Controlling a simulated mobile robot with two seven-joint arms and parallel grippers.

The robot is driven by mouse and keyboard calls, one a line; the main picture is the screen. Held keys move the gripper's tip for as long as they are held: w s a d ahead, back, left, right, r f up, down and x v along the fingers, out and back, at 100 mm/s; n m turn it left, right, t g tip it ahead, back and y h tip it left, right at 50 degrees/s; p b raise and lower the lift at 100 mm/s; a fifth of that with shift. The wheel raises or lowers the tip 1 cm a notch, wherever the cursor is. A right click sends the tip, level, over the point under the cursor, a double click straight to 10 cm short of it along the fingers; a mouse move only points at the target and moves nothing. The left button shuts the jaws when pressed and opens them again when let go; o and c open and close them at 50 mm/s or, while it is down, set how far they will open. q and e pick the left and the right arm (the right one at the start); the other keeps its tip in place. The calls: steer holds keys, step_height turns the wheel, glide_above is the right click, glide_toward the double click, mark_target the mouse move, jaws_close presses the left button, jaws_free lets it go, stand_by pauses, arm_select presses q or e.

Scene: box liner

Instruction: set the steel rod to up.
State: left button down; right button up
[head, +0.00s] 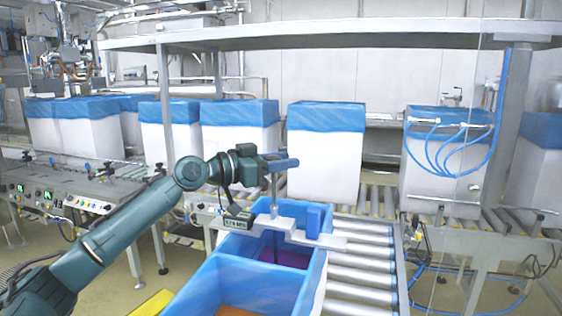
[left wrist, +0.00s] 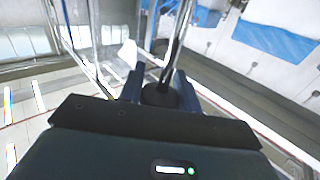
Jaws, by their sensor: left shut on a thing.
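The steel rod (head: 274,197) stands upright in the head view, rising from a light grey bracket (head: 285,233) at the far end of a blue-lined box. My left gripper (head: 284,163) is at the rod's top, with its blue fingers closed around it. In the left wrist view the two fingers (left wrist: 157,88) hold a dark round end (left wrist: 160,96), and the shiny rod (left wrist: 178,45) runs away from it. The fingers hide part of the rod's top. My right gripper is in neither view.
A small blue block (head: 314,222) stands on the bracket beside the rod. The open blue-lined box (head: 205,288) is below. Rollers (head: 362,268) lie to its right. White boxes with blue liners (head: 326,150) stand behind, under a grey overhead beam (head: 330,37).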

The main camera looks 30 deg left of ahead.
arm_select(q)
steer(key=shift+r, duration=0.1)
